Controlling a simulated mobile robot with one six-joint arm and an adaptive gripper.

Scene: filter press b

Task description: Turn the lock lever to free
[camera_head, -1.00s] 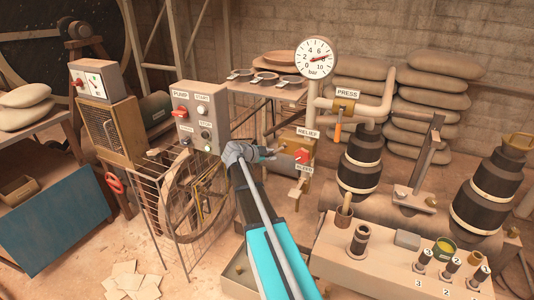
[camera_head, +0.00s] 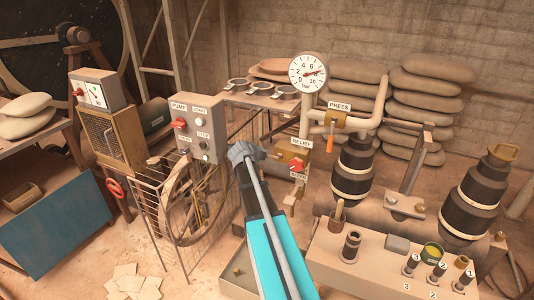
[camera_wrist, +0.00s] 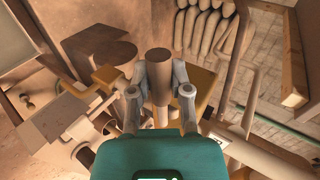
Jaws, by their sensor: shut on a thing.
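My gripper (camera_head: 260,154) is at the near left side of the relief valve (camera_head: 282,153), which carries a red handle (camera_head: 297,165). In the wrist view, my gripper's fingers (camera_wrist: 161,88) are shut on a brown cylindrical handle (camera_wrist: 158,65), one finger on each side. An ochre plate (camera_wrist: 199,84) lies behind it. In the head view my gripper and arm hide most of this handle. No label on it is readable, so I cannot tell from the pictures that it is the lock lever, nor its set position.
A pump panel (camera_head: 200,132) stands left of my gripper, above a wire guard (camera_head: 160,225). A press valve with an orange handle (camera_head: 330,143) and a pressure gauge (camera_head: 308,72) are at upper right. A bench (camera_head: 335,262) with small parts stands at right front.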

